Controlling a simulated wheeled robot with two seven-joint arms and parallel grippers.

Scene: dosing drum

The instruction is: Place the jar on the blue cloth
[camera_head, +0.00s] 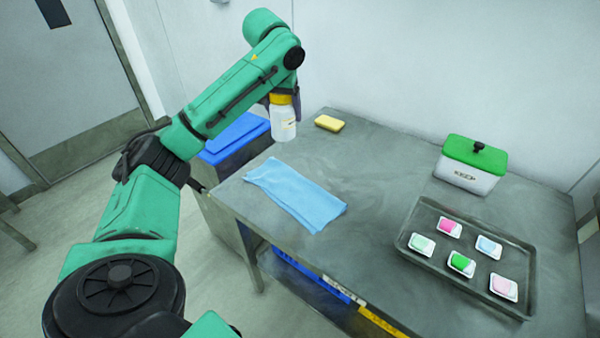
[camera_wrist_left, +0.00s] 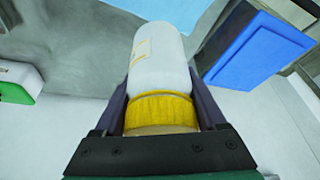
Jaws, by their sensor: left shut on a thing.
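The jar (camera_head: 283,124) is white with a yellow lid and a small label. My left gripper (camera_head: 283,98) is shut on it around the lid end and holds it upright, lid up. In the head view the jar appears near the table's far left edge, behind the blue cloth; its height above the table is hard to tell. The jar (camera_wrist_left: 160,65) also shows large between the fingers in the left wrist view. The light blue cloth (camera_head: 295,194) lies flat, folded, at the table's left front. My right gripper is not in view.
A yellow sponge (camera_head: 329,123) lies at the table's back edge. A white box with a green lid (camera_head: 472,163) stands at the back right. A dark tray (camera_head: 420,210) with several small coloured packs lies at the right. A blue-lidded bin (camera_head: 235,137) stands left of the table.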

